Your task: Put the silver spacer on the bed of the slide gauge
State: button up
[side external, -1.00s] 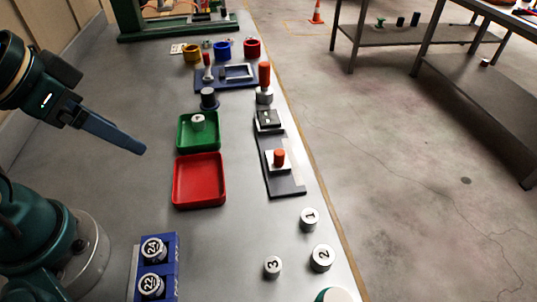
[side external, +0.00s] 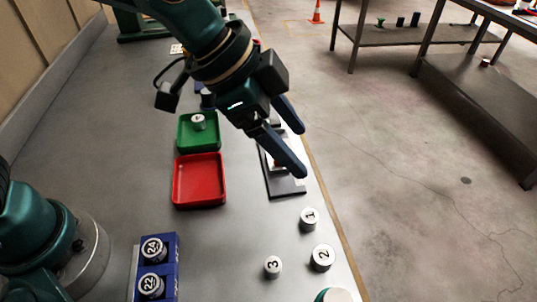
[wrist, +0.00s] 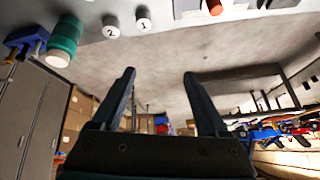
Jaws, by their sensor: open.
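A small silver cylinder (side external: 198,121), likely the spacer, stands in the green tray (side external: 183,143). The long dark plate at the bench's right edge, likely the slide gauge (side external: 287,189), is mostly hidden behind my gripper; only its near end shows clearly. An orange knob (wrist: 215,7) shows at the top of the wrist view. My gripper (side external: 301,152) is open and empty, above and in front of the gauge in the side view. In the wrist view my gripper (wrist: 159,73) has nothing between its fingers and points out over the floor.
Silver cylinders marked 1 (side external: 309,219), 2 (side external: 322,257) and 3 (side external: 273,267) stand near the front right edge. An empty red tray (side external: 199,181) adjoins the green one. A blue holder (side external: 171,258) carries cylinders 24 and 22. Bare bench lies between.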

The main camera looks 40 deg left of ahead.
jog(key=s+d+f+m+g, duration=0.1)
jog(key=s+d+f+g, duration=0.1)
jog(key=d+f, duration=0.3)
jog(key=m, duration=0.1)
send_over(323, 254)
jog(key=a, duration=0.2)
jog(key=shift+g+y, duration=0.3)
jog(key=shift+g, duration=0.1)
jog(key=f, duration=0.4)
jog(key=shift+s+a+f, duration=0.15)
jog(key=shift+s+f, duration=0.05)
jog(key=shift+s, duration=0.2)
jog(key=shift+f, duration=0.25)
jog(key=shift+x, duration=2.2)
jog(key=shift+r, duration=0.1)
grip_shut()
